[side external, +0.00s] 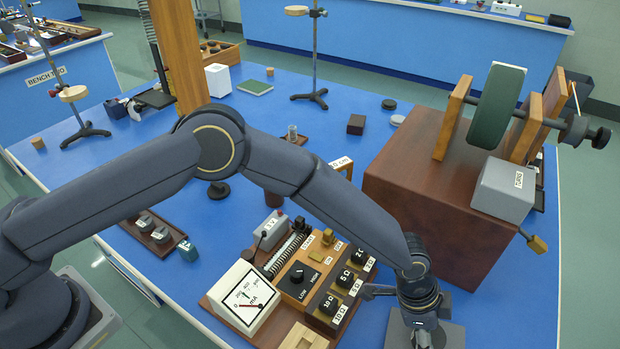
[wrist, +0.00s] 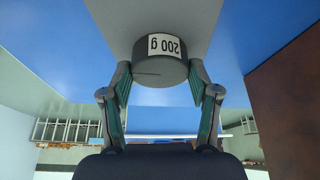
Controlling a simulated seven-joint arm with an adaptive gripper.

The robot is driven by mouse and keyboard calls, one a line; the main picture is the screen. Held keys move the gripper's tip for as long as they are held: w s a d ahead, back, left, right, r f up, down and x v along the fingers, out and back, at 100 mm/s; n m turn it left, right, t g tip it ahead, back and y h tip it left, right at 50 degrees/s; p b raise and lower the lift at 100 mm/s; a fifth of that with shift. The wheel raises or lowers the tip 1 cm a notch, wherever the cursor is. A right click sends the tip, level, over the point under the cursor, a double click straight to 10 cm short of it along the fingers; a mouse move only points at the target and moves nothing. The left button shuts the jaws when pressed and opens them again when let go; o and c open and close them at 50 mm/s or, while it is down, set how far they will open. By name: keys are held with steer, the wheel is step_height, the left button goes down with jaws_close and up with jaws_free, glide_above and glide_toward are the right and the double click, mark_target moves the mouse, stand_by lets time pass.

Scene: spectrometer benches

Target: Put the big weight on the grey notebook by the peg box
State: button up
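The big weight (wrist: 160,62) is a dark grey cylinder labelled "200 g", seen in the wrist view. My gripper (wrist: 160,76) has one finger on each side of it, and both fingertips appear to press on its sides. In the side external view my gripper (side external: 425,338) points down at the bottom edge, and the weight is hidden there. A flat grey surface (wrist: 108,14) lies beneath the weight in the wrist view; it also shows around my gripper in the side external view (side external: 455,336). Whether the weight touches it is unclear. I cannot surely identify the grey notebook.
A brown box with a green drum (side external: 425,190) stands right of my gripper. A resistor board with a meter (side external: 246,298) is close on its left. A wooden box (side external: 222,52), a green book (side external: 255,87) and stands are farther back.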

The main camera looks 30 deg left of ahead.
steer(key=o, duration=0.5)
steer(key=shift+c, duration=0.2)
steer(key=shift+a+r, duration=0.1)
steer(key=shift+r, duration=0.45)
steer(key=w+v, duration=0.1)
steer(key=v, duration=1.1)
steer(key=a+r+n+t+y, duration=0.1)
steer(key=a+r+n, duration=0.1)
steer(key=a+r, duration=0.45)
steer(key=a+r+n+t+y, duration=0.15)
steer(key=a+r, duration=0.25)
steer(key=a, duration=0.6)
steer(key=a+r+n+t+y, duration=0.1)
steer(key=a+r+n, duration=0.2)
steer(key=a+r, duration=0.4)
steer(key=s+a+r+n+t+y, duration=0.1)
steer(key=s+a+n, duration=0.8)
steer(key=s+a, duration=0.8)
steer(key=a, duration=0.2)
steer(key=shift+a+r, duration=0.2)
steer(key=shift+a, duration=0.1)
